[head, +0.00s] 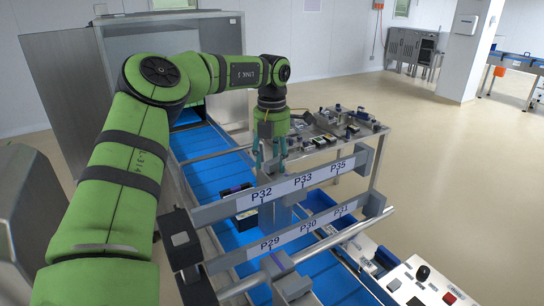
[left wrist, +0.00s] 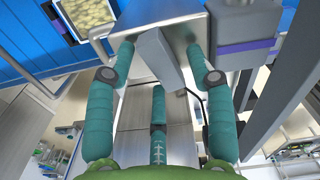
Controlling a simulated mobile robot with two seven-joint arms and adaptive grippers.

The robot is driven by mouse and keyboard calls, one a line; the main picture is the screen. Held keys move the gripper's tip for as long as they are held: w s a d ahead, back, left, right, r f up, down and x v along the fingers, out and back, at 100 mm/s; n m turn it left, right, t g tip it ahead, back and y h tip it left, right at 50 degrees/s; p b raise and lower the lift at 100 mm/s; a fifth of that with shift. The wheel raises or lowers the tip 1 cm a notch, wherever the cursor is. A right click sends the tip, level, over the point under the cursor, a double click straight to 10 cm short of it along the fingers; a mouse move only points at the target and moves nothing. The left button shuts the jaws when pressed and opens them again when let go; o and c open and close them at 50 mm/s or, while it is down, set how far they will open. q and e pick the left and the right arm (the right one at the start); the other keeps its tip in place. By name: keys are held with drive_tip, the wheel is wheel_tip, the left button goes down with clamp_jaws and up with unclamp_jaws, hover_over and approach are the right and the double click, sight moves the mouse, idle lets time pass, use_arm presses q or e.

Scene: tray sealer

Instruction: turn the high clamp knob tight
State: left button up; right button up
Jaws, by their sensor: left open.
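My left gripper (head: 270,160) hangs fingers down beside the upper rail with labels P32, P33 and P35 (head: 300,182). In the left wrist view its teal fingers (left wrist: 160,68) are spread open and hold nothing. A grey, narrow bar-like piece (left wrist: 155,52), probably the high clamp knob, stands between the fingertips in front of a shiny metal block (left wrist: 170,22). I cannot tell whether any finger touches it. In the head view this knob cannot be made out behind the gripper and rail. My right gripper is in neither view.
A lower rail (head: 300,232) carries labels P29, P30 and P31. A blue conveyor (head: 200,150) runs beneath, with a dark-edged tray (head: 243,220) on it. A control panel with a black knob (head: 422,273) is at lower right. A side table holds several small parts (head: 345,128).

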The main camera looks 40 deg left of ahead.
use_arm(q)
drive_tip(key=shift+s, duration=0.1)
drive_tip(key=shift+c, duration=0.4)
drive_tip(key=c, duration=0.7)
clamp_jaws()
drive_tip(key=shift+m, duration=1.6)
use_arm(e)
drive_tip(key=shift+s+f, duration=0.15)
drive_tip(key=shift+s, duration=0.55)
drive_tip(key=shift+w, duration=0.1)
use_arm(q)
drive_tip(key=o, duration=0.8)
unclamp_jaws()
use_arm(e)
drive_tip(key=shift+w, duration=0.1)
